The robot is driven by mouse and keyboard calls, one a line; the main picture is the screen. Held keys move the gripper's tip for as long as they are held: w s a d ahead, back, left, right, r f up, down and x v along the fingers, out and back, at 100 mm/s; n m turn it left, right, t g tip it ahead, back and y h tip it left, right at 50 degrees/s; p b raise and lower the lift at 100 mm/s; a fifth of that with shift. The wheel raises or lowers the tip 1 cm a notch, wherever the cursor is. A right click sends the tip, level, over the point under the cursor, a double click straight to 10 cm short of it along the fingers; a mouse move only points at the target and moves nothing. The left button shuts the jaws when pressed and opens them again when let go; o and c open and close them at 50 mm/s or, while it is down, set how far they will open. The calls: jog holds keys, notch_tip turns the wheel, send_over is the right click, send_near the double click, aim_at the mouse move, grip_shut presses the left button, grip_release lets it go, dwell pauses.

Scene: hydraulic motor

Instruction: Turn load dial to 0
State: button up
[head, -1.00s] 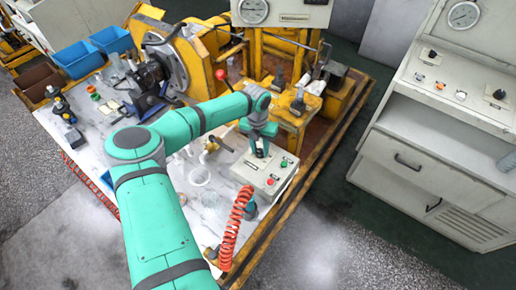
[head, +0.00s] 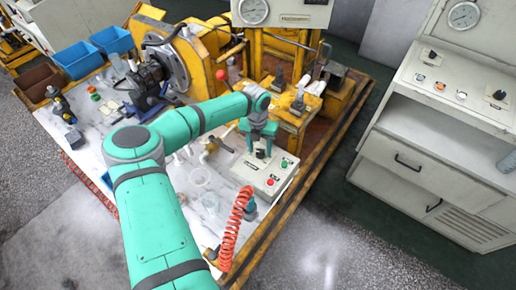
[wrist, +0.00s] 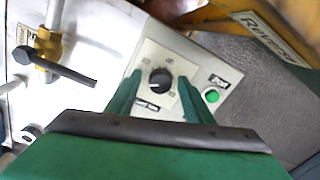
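The load dial (wrist: 160,82) is a round black knob on a pale square plate with small markings, seen in the wrist view on the grey control box. My gripper (wrist: 156,86) is open, with one green finger on each side of the dial and a visible gap to the knob on both sides. I cannot read the dial's setting clearly. In the head view the control box (head: 268,184) stands at the table's front right. My gripper (head: 261,148) points down over its back part and partly hides the dial there.
A green button (wrist: 212,96) is just right of the dial; a red button (head: 271,182) is also on the box. A valve with a black lever (wrist: 66,70) lies to the left. A coiled red hose (head: 236,228) hangs in front. A glass beaker (head: 200,177) stands left of the box.

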aim_at(258, 151)
notch_tip(258, 151, up, 11)
jog(key=shift+a, duration=0.25)
dwell(0.4)
jog(key=shift+a+f, duration=0.1)
